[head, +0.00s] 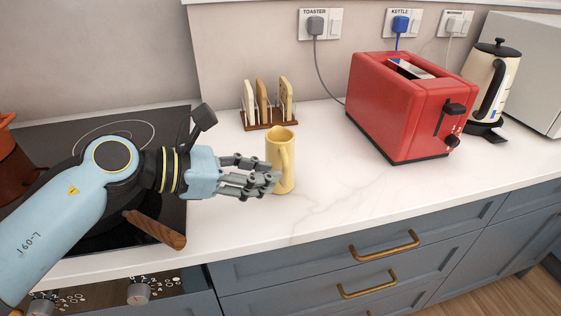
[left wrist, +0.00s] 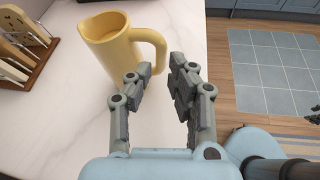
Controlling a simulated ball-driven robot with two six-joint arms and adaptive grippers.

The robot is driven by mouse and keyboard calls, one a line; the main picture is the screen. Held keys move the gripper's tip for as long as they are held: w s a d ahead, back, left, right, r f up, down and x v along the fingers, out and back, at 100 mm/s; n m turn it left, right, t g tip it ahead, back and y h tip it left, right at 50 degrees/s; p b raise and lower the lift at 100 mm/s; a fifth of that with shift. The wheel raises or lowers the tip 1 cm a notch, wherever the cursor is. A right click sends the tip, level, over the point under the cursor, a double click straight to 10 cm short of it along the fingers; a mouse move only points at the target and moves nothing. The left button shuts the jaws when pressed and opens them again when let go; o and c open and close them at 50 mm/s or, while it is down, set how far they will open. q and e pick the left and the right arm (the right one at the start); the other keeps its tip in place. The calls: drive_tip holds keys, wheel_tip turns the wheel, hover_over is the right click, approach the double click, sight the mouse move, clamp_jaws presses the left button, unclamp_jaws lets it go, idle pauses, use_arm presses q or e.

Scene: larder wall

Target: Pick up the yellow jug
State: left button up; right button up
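The yellow jug (head: 281,150) stands upright on the white worktop, with its handle toward the front. In the left wrist view the jug (left wrist: 109,45) is just beyond the fingertips, and its handle is ahead of the gap between them. My left gripper (head: 268,171) is at the jug's left side, with the fingertips overlapping its lower body in the head view. In the left wrist view the fingers of the left gripper (left wrist: 160,70) are apart with nothing between them. Contact with the jug cannot be told. My right gripper is not in view.
A red toaster (head: 405,115) and a cream kettle (head: 490,80) are to the right. A black hob (head: 60,140) is at the left, with a wooden-handled pan (head: 157,230) under my arm.

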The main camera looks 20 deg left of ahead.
use_arm(q)
drive_tip(key=x, duration=0.4)
drive_tip(key=shift+p, duration=0.3)
clamp_jaws()
drive_tip(key=shift+r, duration=0.1)
